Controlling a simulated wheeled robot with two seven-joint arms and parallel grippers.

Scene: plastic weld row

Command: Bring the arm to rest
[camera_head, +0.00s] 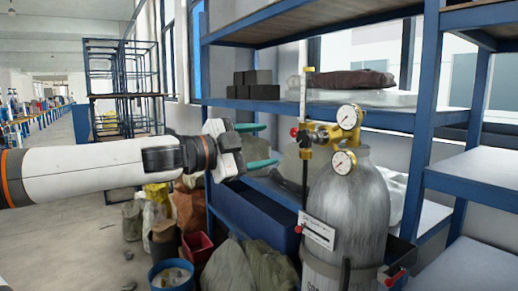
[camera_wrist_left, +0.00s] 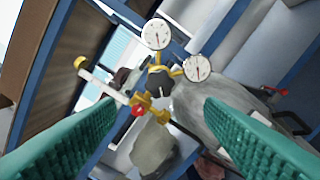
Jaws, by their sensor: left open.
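My left arm (camera_head: 85,172), white and grey, reaches in from the left in the head view. Its left gripper (camera_head: 268,146) has two teal fingers spread apart with nothing between them. In the left wrist view the ribbed teal fingers of the left gripper (camera_wrist_left: 158,112) stand wide apart on either side. A grey gas cylinder (camera_head: 350,215) with a brass regulator and two round gauges stands right of the gripper, apart from it in the head view. The wrist view shows the gauges (camera_wrist_left: 157,34) and a red knob (camera_wrist_left: 138,110) beyond the fingers. My right gripper is in neither view.
A blue shelf rack (camera_head: 428,120) stands behind and right of the cylinder, with dark blocks (camera_head: 253,85) on it. Sacks (camera_head: 240,264), a red bin (camera_head: 197,247) and a blue bucket (camera_head: 171,275) stand on the floor below the arm. Open floor lies at the left.

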